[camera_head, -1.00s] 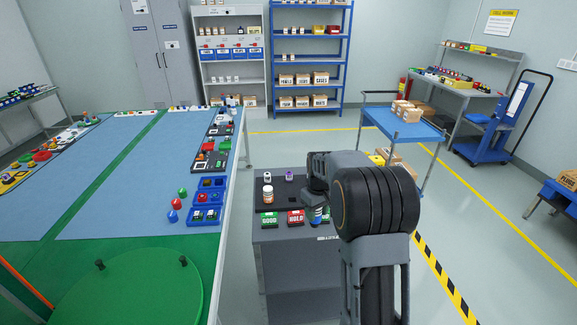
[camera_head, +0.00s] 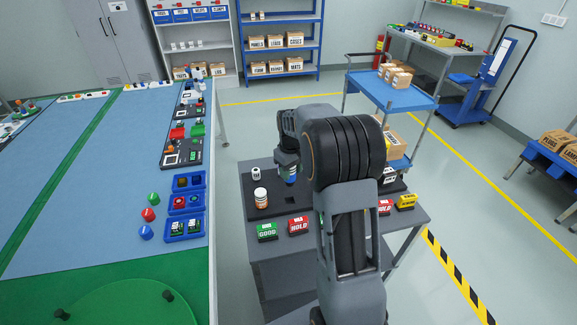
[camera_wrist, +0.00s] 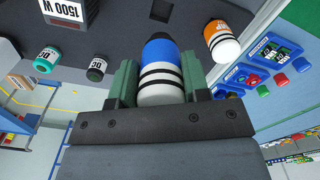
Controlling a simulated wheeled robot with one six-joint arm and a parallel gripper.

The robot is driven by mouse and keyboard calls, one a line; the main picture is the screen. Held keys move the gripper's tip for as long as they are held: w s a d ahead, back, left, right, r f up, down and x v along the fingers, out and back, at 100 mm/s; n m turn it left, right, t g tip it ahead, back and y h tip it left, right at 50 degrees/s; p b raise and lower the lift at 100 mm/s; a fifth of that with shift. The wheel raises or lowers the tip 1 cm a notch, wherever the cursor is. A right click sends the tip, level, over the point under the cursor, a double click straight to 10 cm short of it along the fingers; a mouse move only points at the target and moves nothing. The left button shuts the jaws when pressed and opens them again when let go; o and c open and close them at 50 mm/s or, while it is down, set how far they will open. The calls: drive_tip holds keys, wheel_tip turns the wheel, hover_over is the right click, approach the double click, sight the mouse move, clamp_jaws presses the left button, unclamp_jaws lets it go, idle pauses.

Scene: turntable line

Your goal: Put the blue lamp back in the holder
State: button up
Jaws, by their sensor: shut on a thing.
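The blue lamp (camera_wrist: 160,65), a blue cylinder with white and black bands and a dark end, is between the green fingers of my gripper (camera_wrist: 155,85) in the wrist view. My gripper (camera_head: 288,172) is shut on it. In the head view the lamp (camera_head: 290,178) shows small below the gripper, over a dark tray (camera_head: 262,212) on a grey cabinet. The tray, perhaps the holder, has a dark square recess (camera_head: 291,200), also seen in the wrist view (camera_wrist: 160,10). The lamp looks apart from the tray; its exact height is unclear.
An orange and white bottle (camera_head: 261,198) and a small white cylinder (camera_head: 256,173) stand on the tray. Green GOOD (camera_head: 267,231) and red HOLD (camera_head: 298,225) blocks sit in front. A long blue-topped table (camera_head: 90,190) is left. My arm hides the cabinet's middle.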

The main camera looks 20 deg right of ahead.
sight(291, 185)
drive_tip(key=shift+s+f+b, duration=0.1)
drive_tip(key=shift+f+b, duration=2.5)
drive_tip(key=shift+f, duration=1.15)
drive_tip(key=shift+s+f+b, duration=0.1)
drive_tip(key=shift+f+b, duration=0.75)
drive_tip(key=shift+f, duration=0.45)
drive_tip(key=o, duration=1.2)
